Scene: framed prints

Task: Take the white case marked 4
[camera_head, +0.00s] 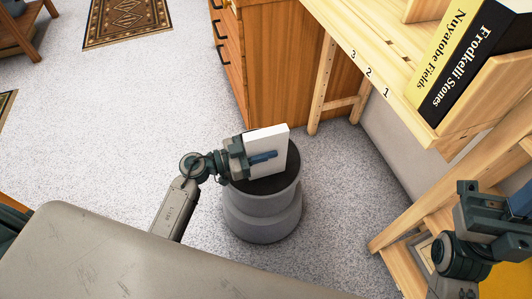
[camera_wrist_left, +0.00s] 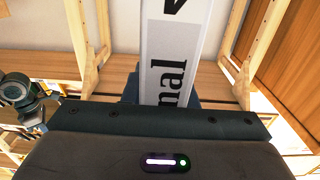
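My left gripper (camera_head: 262,157) is shut on a white case (camera_head: 268,136). It holds the case upright over the dark top of a round grey stand; I cannot tell whether the case touches it. In the left wrist view the case (camera_wrist_left: 178,60) shows a pale side with large dark letters ending in "nal" and part of a black mark at the top edge. I cannot read a whole number on it. My right gripper (camera_head: 494,200) is at the right edge, low beside the wooden shelf, and its opening is not clear.
The grey stand (camera_head: 262,217) stands on speckled carpet. A wooden shelf (camera_head: 372,62) marked 3, 2, 1 carries a yellow and black book (camera_head: 470,65) at the upper right. A wooden drawer cabinet (camera_head: 285,60) stands behind the stand.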

